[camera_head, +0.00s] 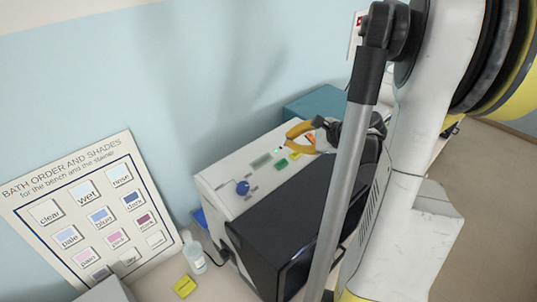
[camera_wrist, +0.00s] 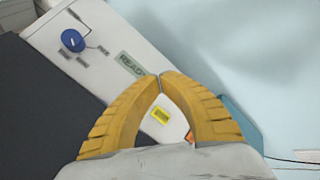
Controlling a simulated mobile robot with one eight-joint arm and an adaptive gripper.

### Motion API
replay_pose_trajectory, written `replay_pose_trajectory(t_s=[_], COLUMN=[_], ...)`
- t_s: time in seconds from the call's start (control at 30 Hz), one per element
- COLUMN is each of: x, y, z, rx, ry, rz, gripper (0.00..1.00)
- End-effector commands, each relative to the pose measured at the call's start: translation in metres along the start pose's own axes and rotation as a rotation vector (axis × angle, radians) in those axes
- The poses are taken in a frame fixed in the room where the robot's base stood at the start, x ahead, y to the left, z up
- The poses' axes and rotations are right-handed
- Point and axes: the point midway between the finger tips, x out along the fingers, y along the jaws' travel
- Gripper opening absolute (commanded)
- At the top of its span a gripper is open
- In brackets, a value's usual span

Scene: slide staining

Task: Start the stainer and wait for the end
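The stainer (camera_head: 222,180) is a white-topped machine with a dark front. A blue knob (camera_head: 243,187) sits on its top panel and also shows in the wrist view (camera_wrist: 73,41). The panel display (camera_wrist: 131,64) reads READY. In the head view, a green button (camera_head: 281,164) and a yellow label (camera_head: 295,156) lie along the panel. The yellow label also shows between my fingers in the wrist view (camera_wrist: 161,115). My gripper (camera_head: 288,138) has yellow fingers over the panel; their tips (camera_wrist: 160,77) meet, with nothing between them. The green button is not visible in the wrist view.
A teal box (camera_head: 312,103) stands behind the stainer by the wall. A bath order board (camera_head: 142,192) leans at the left. A bottle (camera_head: 194,254) and a yellow block (camera_head: 185,286) stand on the bench left of the stainer.

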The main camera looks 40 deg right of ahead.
Motion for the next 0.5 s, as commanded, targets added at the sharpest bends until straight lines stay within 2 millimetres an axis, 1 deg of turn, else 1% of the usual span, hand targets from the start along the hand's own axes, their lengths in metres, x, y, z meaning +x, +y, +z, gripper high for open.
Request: replay_pose_trajectory(t_s=[0.33, 0.5], x=[0.0008, 0.0066], y=[0.0005, 0.0040], z=[0.0000, -0.0033], rx=[-0.002, -0.003], ry=[0.000, 0.000], rz=[0.001, 0.002], gripper=[0.00, 0.00])
